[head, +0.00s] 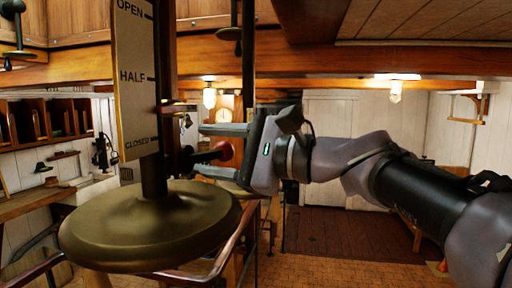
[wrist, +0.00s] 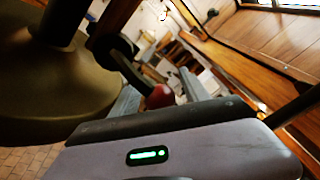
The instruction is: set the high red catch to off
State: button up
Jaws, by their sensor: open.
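The knob also shows in the wrist view (wrist: 160,96), at the end of the dark lever (wrist: 124,66). My gripper (head: 203,150) is open, pointing left, with one finger above the knob and one below it in the head view. In the wrist view the knob lies between the two fingers (wrist: 160,90). I cannot tell whether either finger touches it. Any off marking for the catch is not visible.
A large brass disc (head: 150,230) stands close in front, below a plate (head: 133,60) marked OPEN, HALF and CLOSED. The disc is also close at the left of the wrist view (wrist: 55,95). A wooden beam (head: 330,68) runs overhead. Open tiled floor (head: 320,268) lies behind.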

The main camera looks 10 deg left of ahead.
grip_shut()
dwell(1.3)
